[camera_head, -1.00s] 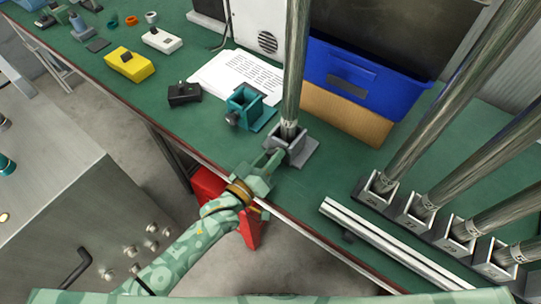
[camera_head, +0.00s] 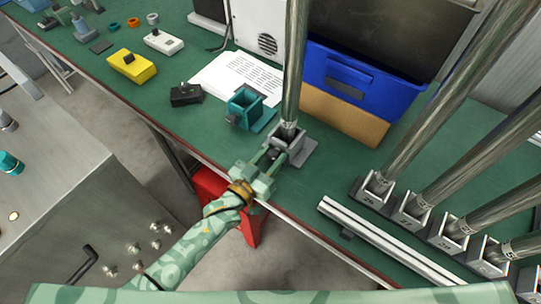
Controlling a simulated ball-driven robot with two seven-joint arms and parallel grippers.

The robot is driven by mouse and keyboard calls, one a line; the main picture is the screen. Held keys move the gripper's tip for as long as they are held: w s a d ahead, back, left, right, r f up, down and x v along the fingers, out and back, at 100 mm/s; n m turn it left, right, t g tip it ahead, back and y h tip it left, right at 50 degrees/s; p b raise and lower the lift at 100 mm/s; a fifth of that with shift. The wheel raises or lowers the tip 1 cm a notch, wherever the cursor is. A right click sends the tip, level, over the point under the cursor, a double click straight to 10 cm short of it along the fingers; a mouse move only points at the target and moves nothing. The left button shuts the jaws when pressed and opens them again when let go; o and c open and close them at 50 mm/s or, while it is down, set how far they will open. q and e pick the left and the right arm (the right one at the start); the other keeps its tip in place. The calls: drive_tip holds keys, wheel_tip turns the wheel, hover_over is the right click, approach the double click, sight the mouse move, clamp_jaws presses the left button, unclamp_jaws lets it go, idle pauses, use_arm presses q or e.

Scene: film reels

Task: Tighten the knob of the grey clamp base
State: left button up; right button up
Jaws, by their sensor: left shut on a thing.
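The grey clamp base (camera_head: 301,150) stands on the green bench near its front edge. A tall metal post (camera_head: 293,75) stands upright in it. My left gripper (camera_head: 268,160) is at the front-left side of the grey base, with its fingers shut around the base's knob, which they mostly hide. A teal clamp base (camera_head: 249,106) with its own knob stands empty just behind and to the left. My right gripper is not in view.
A row of clamp bases holding leaning metal posts (camera_head: 408,200) and a pale rail (camera_head: 385,246) lie to the right. Behind are a blue bin (camera_head: 365,88), a cardboard box (camera_head: 345,118) and a paper sheet (camera_head: 236,82). A black box (camera_head: 186,94) and yellow box (camera_head: 132,66) are left.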

use_arm(q)
drive_tip(key=m, duration=0.4)
drive_tip(key=shift+f, duration=0.1)
drive_tip(key=shift+s+m, duration=0.1)
drive_tip(key=shift+m, duration=2.1)
drive_tip(key=o, duration=1)
